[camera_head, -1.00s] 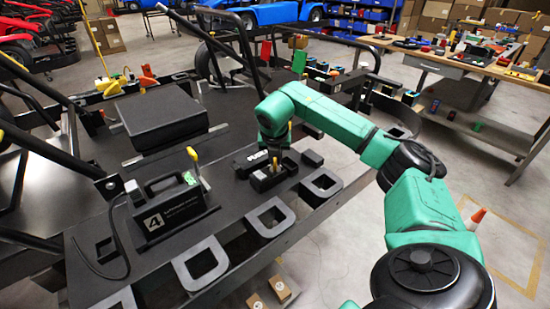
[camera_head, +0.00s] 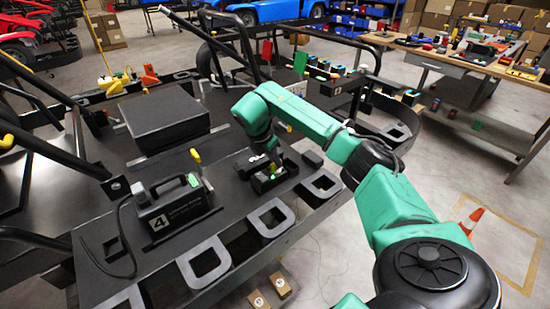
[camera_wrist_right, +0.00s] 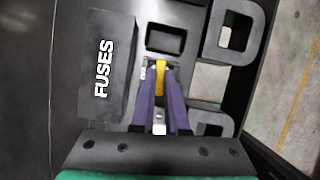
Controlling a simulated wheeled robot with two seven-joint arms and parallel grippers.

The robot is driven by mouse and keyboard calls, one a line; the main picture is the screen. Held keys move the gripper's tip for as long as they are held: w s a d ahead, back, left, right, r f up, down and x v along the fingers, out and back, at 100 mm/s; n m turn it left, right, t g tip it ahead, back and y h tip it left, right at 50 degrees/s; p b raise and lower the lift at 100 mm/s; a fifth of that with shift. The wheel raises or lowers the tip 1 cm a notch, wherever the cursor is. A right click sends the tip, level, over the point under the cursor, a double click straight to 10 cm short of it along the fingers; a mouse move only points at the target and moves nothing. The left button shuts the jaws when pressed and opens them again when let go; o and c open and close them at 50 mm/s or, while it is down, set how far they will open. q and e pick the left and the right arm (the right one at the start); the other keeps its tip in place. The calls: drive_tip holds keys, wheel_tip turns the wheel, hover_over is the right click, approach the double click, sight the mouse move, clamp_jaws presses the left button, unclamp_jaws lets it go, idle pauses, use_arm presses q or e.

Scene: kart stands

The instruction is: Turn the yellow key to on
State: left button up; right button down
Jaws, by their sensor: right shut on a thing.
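The yellow key (camera_wrist_right: 160,75) shows in the right wrist view as an upright yellow piece between two purple fingers. My right gripper (camera_wrist_right: 159,88) is shut on it, above a dark housing beside the black box labelled FUSES (camera_wrist_right: 104,75). In the head view my right gripper (camera_head: 268,160) is over this housing on the black bench, and my arm and wrist largely hide the key. The key's exact angle and any on mark cannot be read. My left gripper is not in view.
Grey D-shaped loops (camera_head: 270,216) line the bench's front edge. A worktable stands at back right.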

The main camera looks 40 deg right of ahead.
drive_tip(key=shift+w+r+m+g, duration=0.15)
drive_tip(key=shift+m+g, duration=0.25)
drive_tip(key=shift+m, duration=0.7)
drive_tip(key=shift+m+g, duration=0.3)
drive_tip(key=shift+m, duration=0.3)
drive_tip(key=c, duration=0.8)
unclamp_jaws()
drive_tip(key=shift+c, duration=0.2)
drive_tip(key=b+v, duration=0.1)
drive_tip(key=v, duration=0.4)
wheel_tip(320, 180, up, 9)
drive_tip(key=p, duration=0.4)
hover_over(268, 173)
drive_tip(key=a, duration=0.3)
drive_tip(key=shift+w+a, duration=0.2)
drive_tip(key=shift+w, duration=0.1)
drive_tip(key=shift+f, duration=0.25)
